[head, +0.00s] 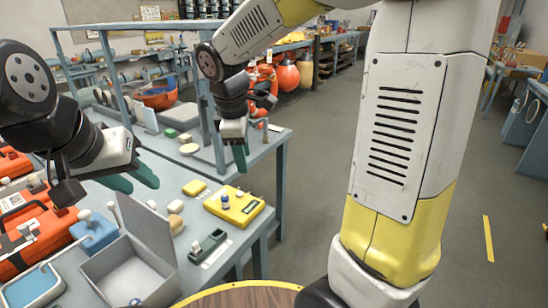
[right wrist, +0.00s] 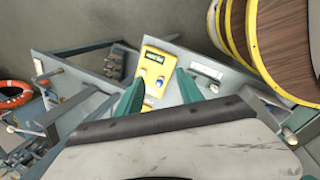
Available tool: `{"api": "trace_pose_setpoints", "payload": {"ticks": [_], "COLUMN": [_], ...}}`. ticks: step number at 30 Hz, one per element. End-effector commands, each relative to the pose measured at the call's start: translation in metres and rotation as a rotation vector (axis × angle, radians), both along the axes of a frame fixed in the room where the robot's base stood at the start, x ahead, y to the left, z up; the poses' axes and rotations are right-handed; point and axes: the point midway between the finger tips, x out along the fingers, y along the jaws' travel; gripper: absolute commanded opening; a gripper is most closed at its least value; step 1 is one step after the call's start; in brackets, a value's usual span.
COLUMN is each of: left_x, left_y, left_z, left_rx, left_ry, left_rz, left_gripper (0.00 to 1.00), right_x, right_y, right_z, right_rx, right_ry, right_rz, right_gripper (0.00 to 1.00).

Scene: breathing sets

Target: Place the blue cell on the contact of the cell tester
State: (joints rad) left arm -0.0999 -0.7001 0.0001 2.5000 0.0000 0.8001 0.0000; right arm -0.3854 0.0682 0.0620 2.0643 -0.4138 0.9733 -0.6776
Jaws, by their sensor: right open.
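The yellow cell tester (head: 240,210) lies on the bench near its right edge. A small blue cell (head: 226,202) with a pale top stands on the left part of the tester; I cannot tell whether it sits exactly on the contact. In the right wrist view the tester (right wrist: 155,66) and the blue cell (right wrist: 161,83) show between the green fingers. My right gripper (head: 240,156) is open and empty, above and behind the tester. In the right wrist view its fingers (right wrist: 158,92) are spread apart. My left gripper (head: 132,181) is open and empty, left of the tester above the bench.
An open grey box (head: 128,268) stands at the front, with a dark green holder (head: 207,246) to its right. Orange cases (head: 35,235) fill the left. A round wooden top (head: 245,296) is in front.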

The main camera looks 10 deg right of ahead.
Motion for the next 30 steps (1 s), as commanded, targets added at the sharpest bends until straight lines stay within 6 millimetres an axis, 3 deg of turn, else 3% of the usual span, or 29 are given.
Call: {"api": "trace_pose_setpoints", "payload": {"ticks": [1,6,12,15,21,30], "left_x": [0.0,0.0,0.0,0.0,0.0,0.0], "left_y": [0.0,0.0,0.0,0.0,0.0,0.0], "left_z": [0.0,0.0,0.0,0.0,0.0,0.0], "left_rx": [0.0,0.0,0.0,0.0,0.0,0.0], "left_ry": [0.0,0.0,0.0,0.0,0.0,0.0], "left_rz": [0.0,0.0,0.0,0.0,0.0,0.0], "left_gripper": [0.36,0.36,0.36,0.36,0.36,0.36], "right_x": [-0.015,-0.063,-0.115,-0.132,-0.145,-0.146], "right_y": [-0.016,-0.053,-0.077,-0.081,-0.084,-0.084], "right_z": [0.013,0.038,0.052,0.054,0.055,0.055], "right_rx": [0.064,0.287,0.547,0.644,0.735,0.739], "right_ry": [-0.033,-0.119,-0.194,-0.215,-0.23,-0.231], "right_rz": [-0.115,-0.5,-0.902,-1.039,-1.159,-1.165], "right_gripper": [0.44,0.44,0.44,0.44,0.44,0.44]}}
